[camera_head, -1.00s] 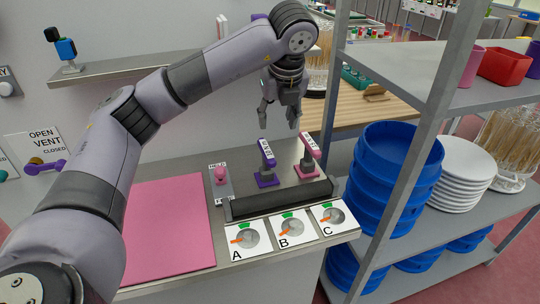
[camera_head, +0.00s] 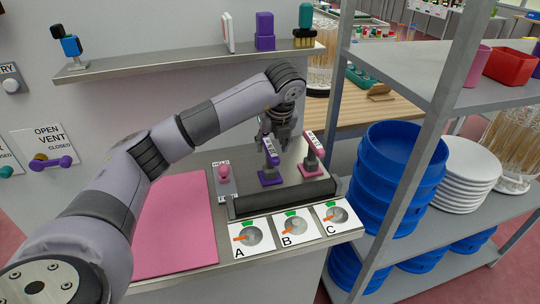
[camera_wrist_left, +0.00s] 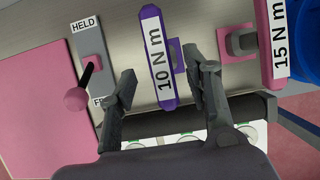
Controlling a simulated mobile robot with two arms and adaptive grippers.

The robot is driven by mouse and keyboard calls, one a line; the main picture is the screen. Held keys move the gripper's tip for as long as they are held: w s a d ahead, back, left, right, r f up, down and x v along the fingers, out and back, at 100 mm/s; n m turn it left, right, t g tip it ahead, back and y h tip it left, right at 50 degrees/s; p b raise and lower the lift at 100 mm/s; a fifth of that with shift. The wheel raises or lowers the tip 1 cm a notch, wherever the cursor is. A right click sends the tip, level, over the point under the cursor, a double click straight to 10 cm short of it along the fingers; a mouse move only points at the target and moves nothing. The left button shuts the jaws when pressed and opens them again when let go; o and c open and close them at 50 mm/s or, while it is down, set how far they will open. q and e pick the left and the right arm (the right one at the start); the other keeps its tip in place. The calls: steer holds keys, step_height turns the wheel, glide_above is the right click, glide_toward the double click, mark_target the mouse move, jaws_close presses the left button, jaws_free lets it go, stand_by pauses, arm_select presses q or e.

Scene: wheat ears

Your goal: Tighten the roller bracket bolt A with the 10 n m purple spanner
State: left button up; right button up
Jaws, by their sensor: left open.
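The purple spanner (camera_head: 271,150), labelled 10 N m, stands upright in its purple holder on the bench. In the left wrist view the purple spanner (camera_wrist_left: 171,92) lies between the fingers of my left gripper (camera_wrist_left: 162,88), which is open with a gap on both sides. In the head view my left gripper (camera_head: 276,138) is just behind and above this spanner. Roller bracket bolt dial A (camera_head: 250,236) is on the front panel at the left, with an orange pointer and a green sector. My right gripper is not in view.
A pink spanner (camera_head: 312,150), labelled 15 N m, stands close to the right. A pink lever knob (camera_head: 224,171) on a HELD plate is at the left. A dark roller (camera_head: 285,198) lies in front. Dials B (camera_head: 295,228) and C (camera_head: 333,217) sit beside A. The pink mat (camera_head: 172,225) is clear.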

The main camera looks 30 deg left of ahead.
mark_target(270, 148)
arm_select(q)
steer(key=p+x, duration=0.1)
steer(key=x, duration=0.2)
steer(key=shift+w+a+f, duration=0.15)
steer(key=shift+a+f, duration=0.05)
steer(key=shift+f, duration=0.1)
steer(key=shift+w+a+f, duration=0.1)
steer(key=shift+a+f, duration=0.05)
steer(key=shift+f, duration=0.3)
steer(key=shift+c, duration=0.6)
jaws_close()
steer(key=shift+r, duration=0.1)
